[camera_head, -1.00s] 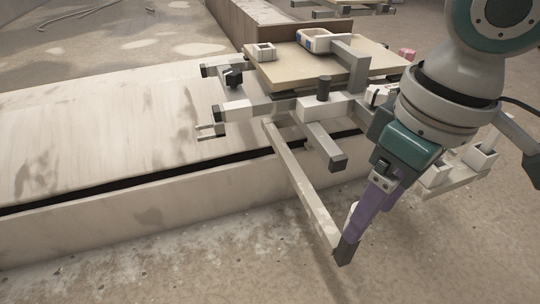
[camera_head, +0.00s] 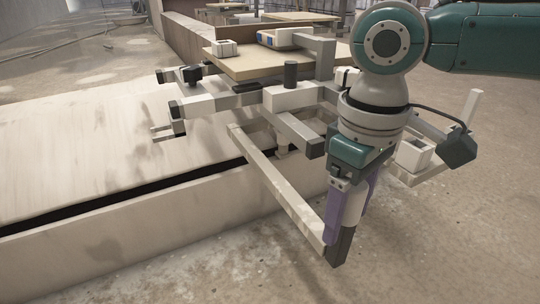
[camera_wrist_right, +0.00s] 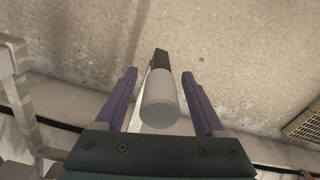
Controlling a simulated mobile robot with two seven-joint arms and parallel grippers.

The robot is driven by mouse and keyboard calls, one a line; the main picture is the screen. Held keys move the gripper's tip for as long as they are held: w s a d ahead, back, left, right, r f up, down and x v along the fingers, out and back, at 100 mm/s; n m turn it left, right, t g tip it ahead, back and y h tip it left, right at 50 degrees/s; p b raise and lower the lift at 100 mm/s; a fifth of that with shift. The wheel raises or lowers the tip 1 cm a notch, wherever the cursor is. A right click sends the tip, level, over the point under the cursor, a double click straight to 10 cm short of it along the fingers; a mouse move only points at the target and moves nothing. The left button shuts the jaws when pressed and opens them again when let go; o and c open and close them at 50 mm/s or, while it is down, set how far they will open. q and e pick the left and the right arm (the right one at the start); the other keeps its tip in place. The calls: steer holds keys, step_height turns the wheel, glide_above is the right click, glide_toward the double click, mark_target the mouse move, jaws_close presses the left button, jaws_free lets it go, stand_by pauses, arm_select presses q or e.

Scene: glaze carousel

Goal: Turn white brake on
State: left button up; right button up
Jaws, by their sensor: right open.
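A long pale bar with a dark block (camera_head: 341,247) at its near end reaches out from under the worktable, over the floor. A whitish upright cylinder (camera_head: 355,205) stands at that end, and I take it as the white brake's handle. My right gripper (camera_head: 348,222) points down there with its purple fingers open, one on each side of the cylinder. In the right wrist view the cylinder (camera_wrist_right: 160,100) lies between the spread fingers, with slim gaps on both sides. The dark block (camera_wrist_right: 160,60) shows beyond it. My left gripper is not in view.
A tan board (camera_head: 245,65) carries a small white block (camera_head: 224,48) and a blue-and-white piece (camera_head: 287,38). Grey clamp-like arms and a dark knob (camera_head: 291,75) sit around it. A low pale platform (camera_head: 90,150) fills the left. Bare floor lies in front.

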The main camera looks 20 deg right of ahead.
jaws_close()
stand_by(0.6)
stand_by(0.9)
